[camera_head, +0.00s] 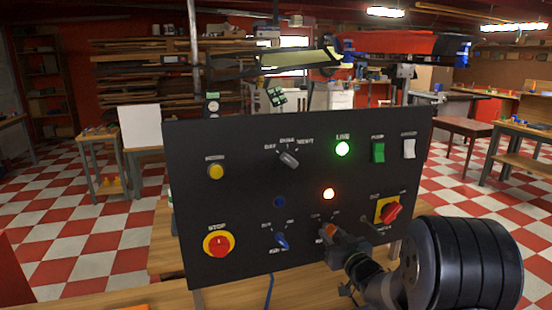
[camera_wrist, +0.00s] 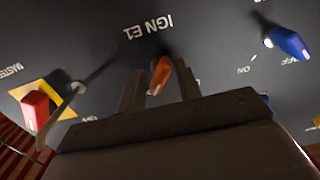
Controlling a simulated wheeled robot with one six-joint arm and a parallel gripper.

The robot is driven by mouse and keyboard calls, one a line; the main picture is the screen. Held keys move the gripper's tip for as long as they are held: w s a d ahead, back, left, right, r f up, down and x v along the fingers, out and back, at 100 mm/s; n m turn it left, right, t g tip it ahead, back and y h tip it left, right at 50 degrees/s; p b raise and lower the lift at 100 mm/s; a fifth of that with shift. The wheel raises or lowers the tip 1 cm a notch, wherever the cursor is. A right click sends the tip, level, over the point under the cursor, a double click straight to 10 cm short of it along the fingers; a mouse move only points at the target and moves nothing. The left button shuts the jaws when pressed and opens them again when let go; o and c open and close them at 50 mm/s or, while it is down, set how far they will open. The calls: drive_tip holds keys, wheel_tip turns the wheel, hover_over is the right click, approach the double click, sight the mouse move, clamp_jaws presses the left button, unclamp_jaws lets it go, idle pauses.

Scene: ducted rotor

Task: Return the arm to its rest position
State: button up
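My arm reaches in from the lower right of the head view, with my gripper (camera_head: 346,245) at the lower middle of a black control panel (camera_head: 240,135). In the wrist view my gripper (camera_wrist: 158,84) has its two fingers apart, one on each side of an orange knob (camera_wrist: 161,72) near the label IGN E1. Dark gaps show between the knob and both fingers. In the head view the orange knob (camera_head: 329,230) shows just beyond the fingertips. How far the fingers reach around it is hard to tell.
Near the gripper are a blue switch (camera_head: 282,241) and a red switch on a yellow plate (camera_head: 389,210). A red stop button (camera_head: 218,244) is at lower left. A green LIVE lamp (camera_head: 342,149) and an orange lamp (camera_head: 329,194) are lit. A wooden bench (camera_head: 235,296) runs below the panel.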

drive_tip(key=n+p, duration=0.1)
drive_tip(key=n, duration=0.2)
drive_tip(key=shift+r+n, duration=0.1)
drive_tip(key=shift+n, duration=0.3)
drive_tip(key=n+p, duration=0.2)
drive_tip(key=n, duration=0.2)
drive_tip(key=shift+d, duration=0.1)
drive_tip(key=b+v, duration=0.1)
drive_tip(key=v, duration=0.6)
drive_tip(key=shift+b, duration=0.4)
